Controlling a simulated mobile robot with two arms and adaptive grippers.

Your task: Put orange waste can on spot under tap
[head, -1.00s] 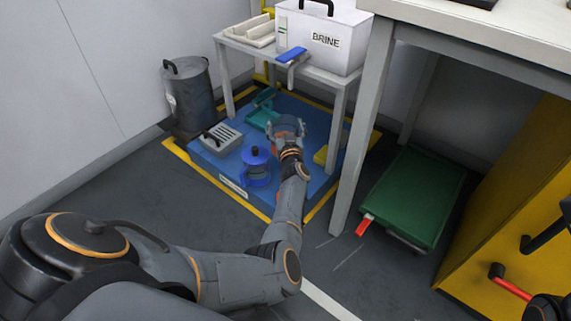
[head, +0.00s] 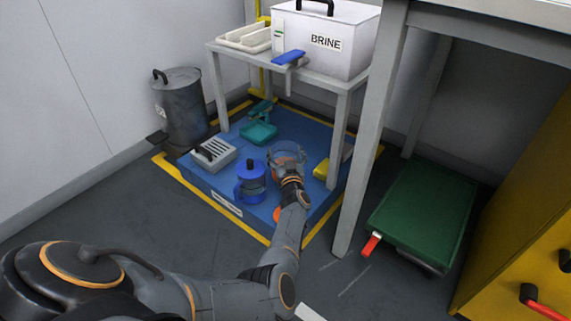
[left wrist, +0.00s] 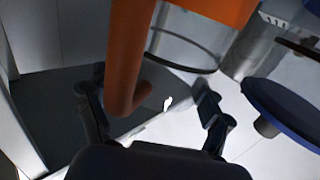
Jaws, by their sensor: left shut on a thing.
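My left gripper (left wrist: 155,115) is shut on the orange handle (left wrist: 128,60) of the orange waste can. The can's orange band (left wrist: 215,8) and a clear round rim show behind it in the left wrist view. In the head view the can (head: 287,150) is mostly hidden behind my left gripper (head: 289,172), over the blue platform; I cannot tell whether it touches down. The blue tap (head: 288,57) sticks out from the white BRINE box (head: 345,42) on the grey stand. I cannot make out a marked spot under it.
A blue lidded can (head: 251,182) stands close left of my gripper. A grey slotted box (head: 214,154), a teal tray (head: 260,131) and a yellow item (head: 322,168) are on the platform (head: 220,184). The stand's leg (head: 338,140) and a green cart (head: 425,205) are to the right.

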